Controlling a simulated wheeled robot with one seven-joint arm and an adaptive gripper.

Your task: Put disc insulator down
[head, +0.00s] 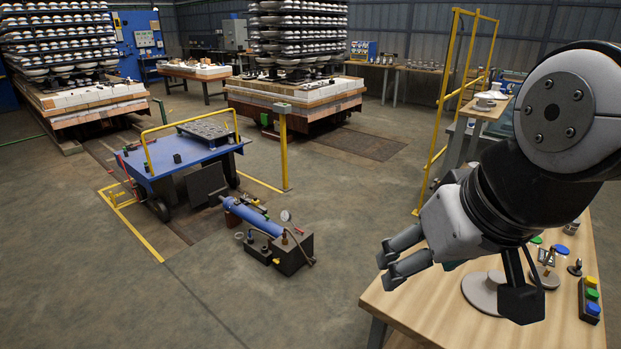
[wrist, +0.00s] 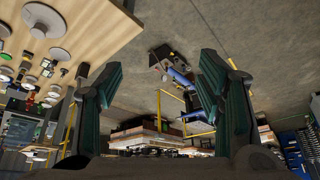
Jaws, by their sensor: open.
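A pale grey disc insulator (head: 482,294) rests on the wooden workbench (head: 420,307) at the lower right of the head view, partly hidden by my arm. In the wrist view, which is turned over, a pale disc (wrist: 44,19) lies on the bench at the upper left, with a smaller round piece (wrist: 60,55) beside it. My gripper (head: 388,269) is over the bench's left edge, to the left of the disc and apart from it. In the wrist view my gripper (wrist: 158,72) has its two fingers wide apart, with nothing between them.
A button box (head: 591,300) and small metal fittings stand on the bench's right side. A blue cart (head: 185,160) and a blue hydraulic cylinder (head: 252,218) stand on the floor to the left. Yellow rails (head: 445,100) rise behind the bench. Open floor lies left of it.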

